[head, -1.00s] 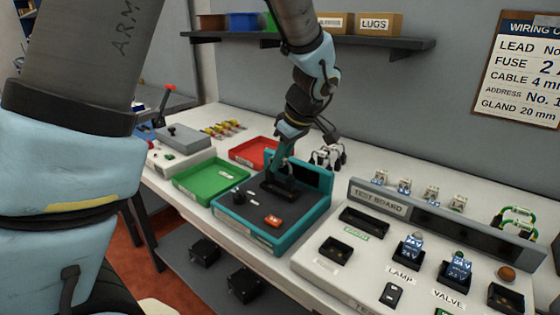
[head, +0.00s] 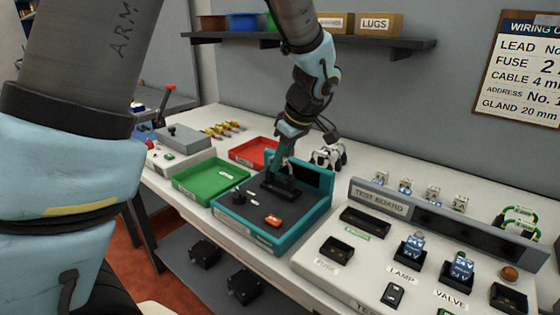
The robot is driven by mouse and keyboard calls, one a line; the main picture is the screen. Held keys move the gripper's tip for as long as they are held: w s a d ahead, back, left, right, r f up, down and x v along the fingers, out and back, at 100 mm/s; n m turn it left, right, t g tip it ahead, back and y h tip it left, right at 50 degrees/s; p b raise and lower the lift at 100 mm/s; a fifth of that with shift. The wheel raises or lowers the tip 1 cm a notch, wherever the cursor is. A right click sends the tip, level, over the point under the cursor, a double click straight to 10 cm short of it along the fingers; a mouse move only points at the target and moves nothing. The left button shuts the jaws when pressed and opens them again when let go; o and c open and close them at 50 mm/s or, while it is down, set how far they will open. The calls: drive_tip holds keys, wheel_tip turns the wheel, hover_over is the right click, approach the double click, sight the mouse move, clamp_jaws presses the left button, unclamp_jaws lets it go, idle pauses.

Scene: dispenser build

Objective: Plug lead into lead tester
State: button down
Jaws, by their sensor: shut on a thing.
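The lead tester, a teal box with a dark top (head: 245,213), stands on the bench at the middle of the head view. It has a black knob (head: 239,197), an orange button (head: 273,221) and a raised dark screen at the back. My gripper (head: 281,178) points down over the black socket block (head: 280,188) at the back of the tester top. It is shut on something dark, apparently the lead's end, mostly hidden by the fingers. I cannot tell whether that end is seated in the socket or just above it.
A green tray (head: 210,182) and a red tray (head: 252,152) lie left of and behind the tester. Black-and-white leads (head: 328,157) stand behind it. The test board (head: 400,240) fills the bench to the right. A shelf (head: 400,42) hangs above.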

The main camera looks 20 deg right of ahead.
drive_tip(key=shift+f+b, duration=0.9)
drive_tip(key=shift+b, duration=0.4)
idle(1.8)
drive_tip(key=shift+c, duration=1.8)
unclamp_jaws()
drive_tip(key=shift+r+p, duration=2)
drive_tip(key=shift+r, duration=1.55)
